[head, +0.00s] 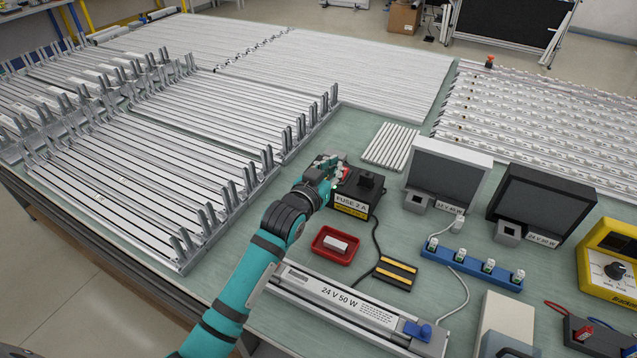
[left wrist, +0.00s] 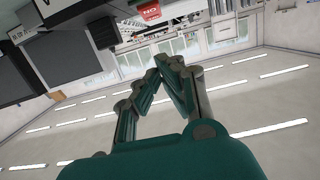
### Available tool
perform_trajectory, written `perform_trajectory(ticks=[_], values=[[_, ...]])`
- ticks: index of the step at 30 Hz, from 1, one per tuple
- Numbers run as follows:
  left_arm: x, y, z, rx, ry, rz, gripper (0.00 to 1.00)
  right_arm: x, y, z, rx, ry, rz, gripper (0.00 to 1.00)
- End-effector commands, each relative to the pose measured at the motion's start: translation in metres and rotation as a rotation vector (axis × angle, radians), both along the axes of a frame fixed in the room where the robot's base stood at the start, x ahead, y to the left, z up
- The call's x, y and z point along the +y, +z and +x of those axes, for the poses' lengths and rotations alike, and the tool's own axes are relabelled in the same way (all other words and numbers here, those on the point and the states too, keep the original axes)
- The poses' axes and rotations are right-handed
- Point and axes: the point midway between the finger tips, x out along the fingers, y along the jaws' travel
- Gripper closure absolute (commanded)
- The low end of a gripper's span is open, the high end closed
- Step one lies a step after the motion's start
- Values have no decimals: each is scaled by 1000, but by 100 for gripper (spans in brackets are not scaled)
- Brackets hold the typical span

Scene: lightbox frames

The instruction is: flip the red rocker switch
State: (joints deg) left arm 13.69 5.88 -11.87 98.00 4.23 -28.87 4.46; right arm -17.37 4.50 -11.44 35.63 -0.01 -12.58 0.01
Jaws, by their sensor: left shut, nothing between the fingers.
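My left gripper (head: 336,166) reaches in over the bench to the black fuse box (head: 357,191) marked "FUSE 2 A". Its fingers are shut and empty, at the box's upper left side. A small red part (head: 345,173) shows right at the fingers; it may be the red rocker switch, but the gripper partly hides it and I cannot tell its position or whether it is touched. In the left wrist view the fingers (left wrist: 166,66) come together at the tips with nothing between them. My right gripper is not in view.
A red tray (head: 318,247) with a white block, a black and yellow block (head: 395,272) and a "24 V 50 W" unit (head: 340,298) lie in front. Two lamp boxes (head: 447,170) and a blue terminal strip (head: 473,264) stand right. Metal racks (head: 150,170) fill the left.

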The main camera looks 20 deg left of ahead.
Motion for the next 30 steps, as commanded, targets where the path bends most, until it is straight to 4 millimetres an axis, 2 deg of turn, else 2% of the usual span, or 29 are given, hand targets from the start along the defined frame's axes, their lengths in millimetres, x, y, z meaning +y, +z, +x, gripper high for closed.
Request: perform_trajectory(ticks=[1, 6, 12, 30], values=[[3, -7, -14, 4, 0, 1, 100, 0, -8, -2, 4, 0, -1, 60], [10, -5, -48, 3, 1, 2, 100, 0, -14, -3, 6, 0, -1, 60], [14, -3, -70, 3, 1, 1, 100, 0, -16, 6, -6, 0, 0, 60], [15, 0, -75, 2, 1, 1, 100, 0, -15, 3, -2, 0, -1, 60]])
